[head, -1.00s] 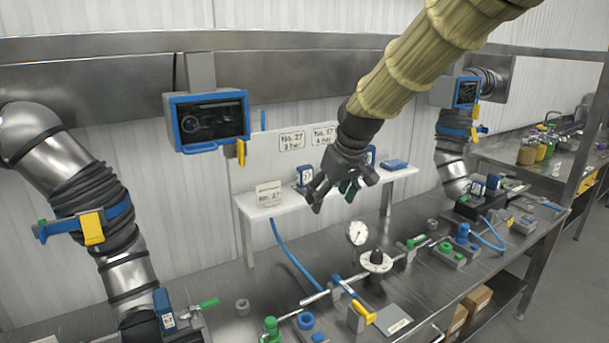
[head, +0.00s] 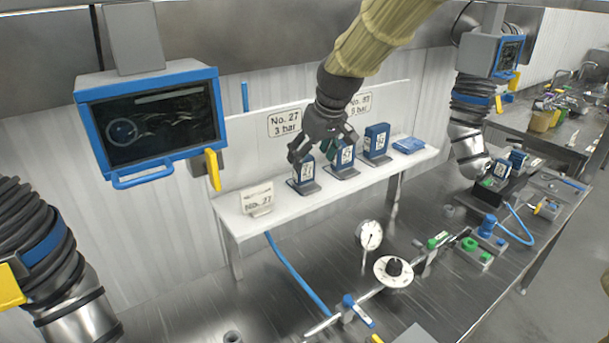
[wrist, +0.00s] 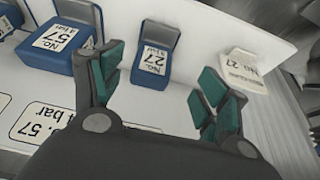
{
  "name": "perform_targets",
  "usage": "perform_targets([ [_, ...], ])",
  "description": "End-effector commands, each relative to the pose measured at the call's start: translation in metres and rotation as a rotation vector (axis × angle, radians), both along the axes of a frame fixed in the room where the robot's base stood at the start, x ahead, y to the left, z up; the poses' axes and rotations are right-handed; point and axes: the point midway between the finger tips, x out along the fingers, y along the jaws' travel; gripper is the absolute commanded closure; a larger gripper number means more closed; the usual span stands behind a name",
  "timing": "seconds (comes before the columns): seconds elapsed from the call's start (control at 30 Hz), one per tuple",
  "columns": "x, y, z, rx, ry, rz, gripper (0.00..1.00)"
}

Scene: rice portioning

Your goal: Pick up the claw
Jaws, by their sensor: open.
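Nothing in view is plainly a claw. Three blue blocks with white number labels stand on grey bases on the white shelf (head: 330,195). The left block (head: 304,172) shows in the wrist view (wrist: 152,52) with the label No. 27. The middle block (head: 343,158) and right block (head: 376,142) stand to its right; a No. 57 block (wrist: 58,48) is at left in the wrist view. My gripper (head: 322,143) is open and empty above the left and middle blocks. Its green-padded fingers (wrist: 163,85) are spread, with the No. 27 block ahead between them, apparently untouched.
A small No. 27 placard (head: 257,198) stands at the shelf's left end. A flat blue item (head: 408,145) lies at its right. A white backboard carries a No. 27, 3 bar sign (head: 285,122). A blue-framed screen (head: 155,122) hangs left. A gauge (head: 369,236) stands below on the metal bench.

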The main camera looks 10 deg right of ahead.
Motion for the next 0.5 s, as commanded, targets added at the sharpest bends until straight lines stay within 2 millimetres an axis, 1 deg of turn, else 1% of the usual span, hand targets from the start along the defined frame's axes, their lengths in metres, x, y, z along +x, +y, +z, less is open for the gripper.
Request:
perform_targets([
  [0.03, 0.006, 0.001, -0.006, -0.001, 0.004, 0.000, 0.25],
  [0.1, 0.012, 0.003, -0.015, -0.001, 0.005, 0.002, 0.25],
  [0.2, 0.017, 0.005, -0.025, 0.000, 0.009, 0.003, 0.25],
  [0.5, 0.021, 0.006, -0.035, 0.000, 0.007, 0.002, 0.25],
])
